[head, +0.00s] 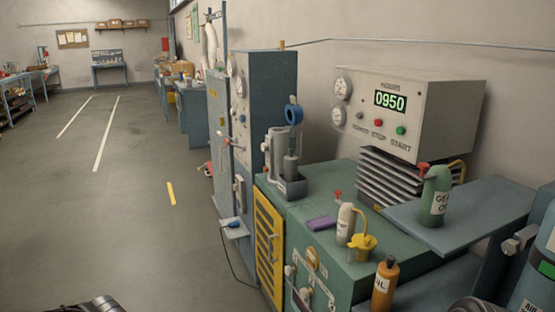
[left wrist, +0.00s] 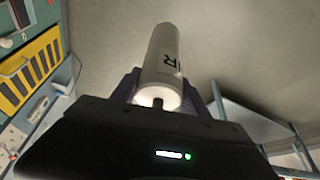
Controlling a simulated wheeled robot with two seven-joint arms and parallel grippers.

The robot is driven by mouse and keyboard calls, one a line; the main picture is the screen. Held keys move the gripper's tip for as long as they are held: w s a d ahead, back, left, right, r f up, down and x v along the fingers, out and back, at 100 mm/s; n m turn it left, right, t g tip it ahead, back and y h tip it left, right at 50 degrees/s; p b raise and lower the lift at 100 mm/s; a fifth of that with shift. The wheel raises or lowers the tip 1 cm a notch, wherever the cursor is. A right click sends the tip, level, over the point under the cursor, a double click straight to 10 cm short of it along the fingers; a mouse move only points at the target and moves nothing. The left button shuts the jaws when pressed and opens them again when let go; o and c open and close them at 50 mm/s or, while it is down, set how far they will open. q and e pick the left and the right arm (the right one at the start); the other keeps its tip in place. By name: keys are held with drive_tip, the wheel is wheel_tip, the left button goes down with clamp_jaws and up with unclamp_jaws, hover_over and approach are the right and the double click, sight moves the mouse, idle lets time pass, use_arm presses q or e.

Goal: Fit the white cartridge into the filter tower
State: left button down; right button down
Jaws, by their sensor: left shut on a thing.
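The white cartridge (left wrist: 166,58) shows in the left wrist view, a pale cylinder with a dark letter on its side and a small dark stub at its near end. My left gripper (left wrist: 158,88) is shut on it, one finger on each side. The cartridge does not show in the head view. What looks like the filter tower, a grey metal cylinder (head: 276,155), stands upright at the bench's left back corner, beside a post with a blue ring (head: 293,115). The cartridge is apart from it. I cannot see into its top. My right gripper is not in view.
The green bench (head: 320,252) carries a purple block (head: 322,223), a cream bottle (head: 346,224), a yellow cup (head: 364,246) and a grey panel unit (head: 410,105). A green bottle (head: 435,197) stands on a raised shelf (head: 475,212). The floor (head: 120,210) at left is clear.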

use_arm(q)
drive_tip(key=shift+w, duration=0.1)
drive_tip(key=w+d+f+m+h+p, duration=0.1)
drive_tip(key=w+d+f+m, duration=0.2)
drive_tip(key=d+f, duration=0.3)
drive_tip(key=w+d+f+m+h+p, duration=0.1)
drive_tip(key=w+d+f+m+h, duration=0.1)
drive_tip(key=d+f+m, duration=0.3)
wheel_tip(320, 180, down, 2)
drive_tip(key=shift+w+d+f+t+p, duration=0.1)
drive_tip(key=shift+w+d+t+p, duration=0.3)
drive_tip(key=shift+w, duration=0.15)
drive_tip(key=shift+a, duration=0.1)
